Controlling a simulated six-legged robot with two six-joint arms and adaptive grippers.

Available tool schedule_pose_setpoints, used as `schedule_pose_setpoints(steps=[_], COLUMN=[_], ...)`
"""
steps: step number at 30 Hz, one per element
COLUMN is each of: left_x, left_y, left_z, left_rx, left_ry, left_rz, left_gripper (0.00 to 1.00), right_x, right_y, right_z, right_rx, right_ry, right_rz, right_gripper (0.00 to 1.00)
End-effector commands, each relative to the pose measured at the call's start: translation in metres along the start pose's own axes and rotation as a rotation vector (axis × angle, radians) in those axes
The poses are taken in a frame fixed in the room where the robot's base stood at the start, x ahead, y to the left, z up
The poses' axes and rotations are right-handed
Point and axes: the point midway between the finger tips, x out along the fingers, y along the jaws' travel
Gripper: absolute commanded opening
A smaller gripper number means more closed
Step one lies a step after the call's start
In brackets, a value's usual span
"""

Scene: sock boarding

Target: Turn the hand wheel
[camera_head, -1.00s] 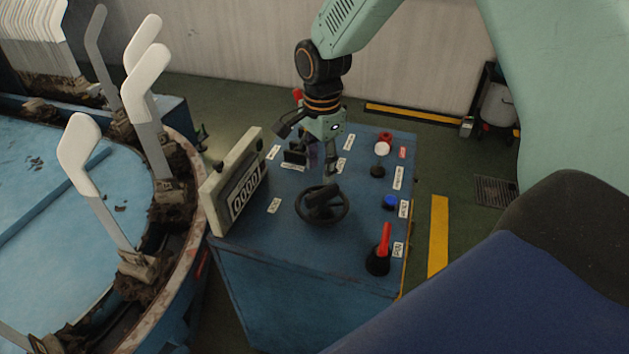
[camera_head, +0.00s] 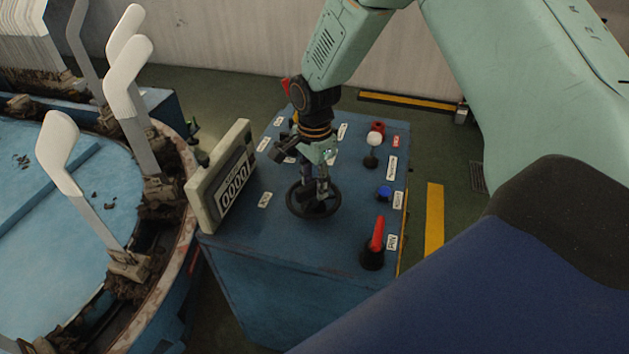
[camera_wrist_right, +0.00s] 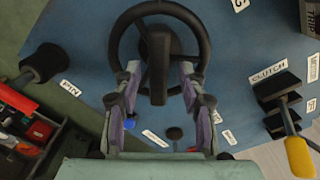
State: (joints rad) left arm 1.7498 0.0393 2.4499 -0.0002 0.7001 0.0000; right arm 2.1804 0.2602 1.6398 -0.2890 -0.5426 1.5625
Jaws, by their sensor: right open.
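The black hand wheel (camera_head: 326,207) lies flat on top of the blue control console (camera_head: 270,235). In the right wrist view the wheel (camera_wrist_right: 119,45) shows its ring, hub and a dark bar across it. My right gripper (camera_head: 318,185) hangs over the wheel, pointing down. In the right wrist view its two fingers (camera_wrist_right: 158,78) are open, one on each side of the dark bar. I cannot tell whether they touch it. The gripper hides the wheel's hub in the head view. My left gripper is not in view.
A counter box (camera_head: 225,180) stands at the console's left edge. A red-handled knob (camera_head: 376,238), a blue button (camera_head: 384,192) and a white-topped lever (camera_head: 373,145) are on the right. White sock boards (camera_head: 60,150) stand around the blue round table (camera_head: 50,230) at left.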

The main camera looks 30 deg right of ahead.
Motion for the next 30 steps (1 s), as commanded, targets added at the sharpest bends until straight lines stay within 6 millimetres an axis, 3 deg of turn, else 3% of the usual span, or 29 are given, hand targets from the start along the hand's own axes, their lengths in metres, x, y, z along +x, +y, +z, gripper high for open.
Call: schedule_pose_setpoints(steps=[3,17,30], left_x=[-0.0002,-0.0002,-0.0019], left_y=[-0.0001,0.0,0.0], left_z=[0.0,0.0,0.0], left_rx=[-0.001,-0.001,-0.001], left_ry=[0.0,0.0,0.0], left_rz=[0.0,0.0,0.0], left_gripper=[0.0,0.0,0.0], right_x=[-0.0004,-0.0005,-0.0018], right_y=[-0.0008,-0.0008,-0.001], right_z=[0.0001,0.0,0.0005], right_rx=[-0.001,0.0,-0.01], right_ry=[0.0,0.0,0.0], right_rz=[0.0,-0.001,-0.001], right_gripper=[0.4,0.01,0.0])
